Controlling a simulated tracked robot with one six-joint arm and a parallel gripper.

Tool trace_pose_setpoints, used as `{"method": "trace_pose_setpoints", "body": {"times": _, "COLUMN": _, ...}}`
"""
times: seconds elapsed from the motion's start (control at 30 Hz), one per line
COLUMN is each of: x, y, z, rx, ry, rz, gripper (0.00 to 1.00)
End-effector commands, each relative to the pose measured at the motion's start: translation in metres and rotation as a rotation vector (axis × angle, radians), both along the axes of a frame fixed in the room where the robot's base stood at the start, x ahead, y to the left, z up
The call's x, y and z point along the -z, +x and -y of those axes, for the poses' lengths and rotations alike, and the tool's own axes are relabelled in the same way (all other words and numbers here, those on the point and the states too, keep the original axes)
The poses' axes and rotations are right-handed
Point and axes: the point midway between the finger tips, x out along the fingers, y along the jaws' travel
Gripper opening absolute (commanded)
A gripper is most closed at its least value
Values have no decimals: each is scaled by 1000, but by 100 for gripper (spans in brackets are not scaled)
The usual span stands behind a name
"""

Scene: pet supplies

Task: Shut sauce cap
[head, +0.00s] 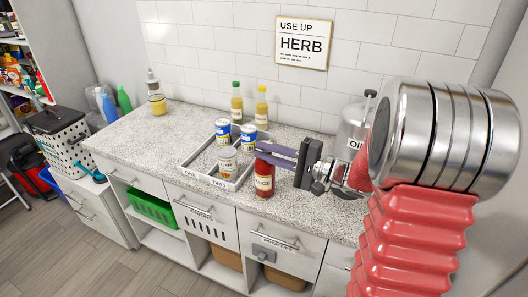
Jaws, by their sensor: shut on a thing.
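The red sauce bottle (264,182) stands upright near the front edge of the speckled counter, with a pale label on its front. My gripper (262,153) reaches in from the right, and its purple fingers are at the top of the bottle. The fingers are shut on the sauce cap, which they mostly hide. I cannot tell how far the cap is down on the neck.
A divided white tray (196,174) with several cans is just left of the bottle. Two tall bottles (261,107) stand behind. A canister (351,130) is at the right, partly behind my arm. The counter's left part (130,146) is mostly clear.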

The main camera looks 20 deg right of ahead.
Motion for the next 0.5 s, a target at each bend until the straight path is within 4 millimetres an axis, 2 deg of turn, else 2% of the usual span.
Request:
{"method": "trace_pose_setpoints", "body": {"times": 0.23, "x": 0, "y": 0, "z": 0, "rx": 0, "ry": 1, "rz": -1, "gripper": 0}}
{"method": "trace_pose_setpoints", "body": {"times": 0.27, "x": 0, "y": 0, "z": 0, "rx": 0, "ry": 1, "rz": -1, "gripper": 16}}
{"method": "trace_pose_setpoints", "body": {"times": 0.37, "x": 0, "y": 0, "z": 0, "rx": 0, "ry": 1, "rz": -1, "gripper": 23}}
{"method": "trace_pose_setpoints", "body": {"times": 0.5, "x": 0, "y": 0, "z": 0, "rx": 0, "ry": 1, "rz": -1, "gripper": 23}}
